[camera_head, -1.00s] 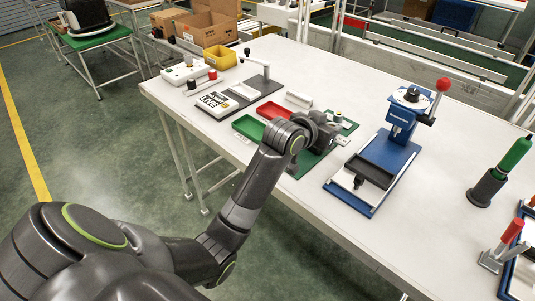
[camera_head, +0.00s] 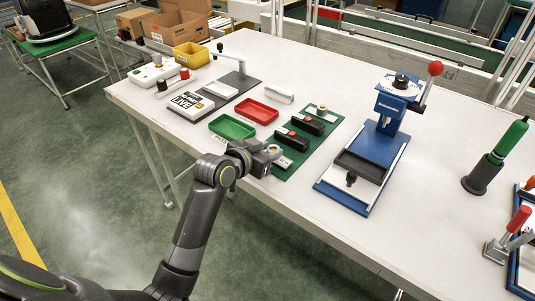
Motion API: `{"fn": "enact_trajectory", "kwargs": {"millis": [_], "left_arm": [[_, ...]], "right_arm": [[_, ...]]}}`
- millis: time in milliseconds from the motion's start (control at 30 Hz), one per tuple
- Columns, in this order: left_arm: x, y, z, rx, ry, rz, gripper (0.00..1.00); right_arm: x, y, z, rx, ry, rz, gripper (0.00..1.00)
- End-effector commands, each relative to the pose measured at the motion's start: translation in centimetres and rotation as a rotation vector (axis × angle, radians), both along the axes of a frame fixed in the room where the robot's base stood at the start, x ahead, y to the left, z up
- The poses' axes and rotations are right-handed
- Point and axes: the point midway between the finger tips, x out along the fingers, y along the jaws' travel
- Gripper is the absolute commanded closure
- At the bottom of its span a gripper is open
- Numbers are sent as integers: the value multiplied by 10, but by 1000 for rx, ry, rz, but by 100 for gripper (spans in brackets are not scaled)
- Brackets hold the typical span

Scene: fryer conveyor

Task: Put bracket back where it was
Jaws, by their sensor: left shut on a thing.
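My left gripper (camera_head: 268,158) is at the front end of the dark green mat (camera_head: 309,152), low near the table's front edge. It is shut on a small pale part, apparently the bracket (camera_head: 273,148), mostly hidden by the fingers. Whether the part touches the mat cannot be told. On the mat lie two black blocks with red marks, one nearer (camera_head: 292,140) and one farther (camera_head: 308,124). A small pale piece with a dark knob (camera_head: 322,112) stands at the mat's far end. A pale plate (camera_head: 283,163) shows beside the gripper. My right gripper is out of view.
A green tray (camera_head: 232,126) and a red tray (camera_head: 257,110) lie left of the mat. A blue press (camera_head: 377,150) with a red-knobbed lever stands to the right. A green-handled tool (camera_head: 497,157) is farther right. Bare white table lies between the press and that tool.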

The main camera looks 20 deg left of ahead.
Motion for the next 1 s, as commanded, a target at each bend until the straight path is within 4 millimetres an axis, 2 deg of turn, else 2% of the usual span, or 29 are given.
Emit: {"fn": "enact_trajectory", "kwargs": {"millis": [100,467,500,633,1000], "left_arm": [[0,0,-10,-1,-1,1,98],[0,0,-14,0,-1,1,98],[0,0,-14,0,-1,1,64],[0,0,-14,0,0,1,47],[-1,1,-9,0,-1,1,46]], "right_arm": [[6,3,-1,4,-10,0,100],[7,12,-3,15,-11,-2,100],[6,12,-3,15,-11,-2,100],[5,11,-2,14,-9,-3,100],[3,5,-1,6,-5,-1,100]]}}
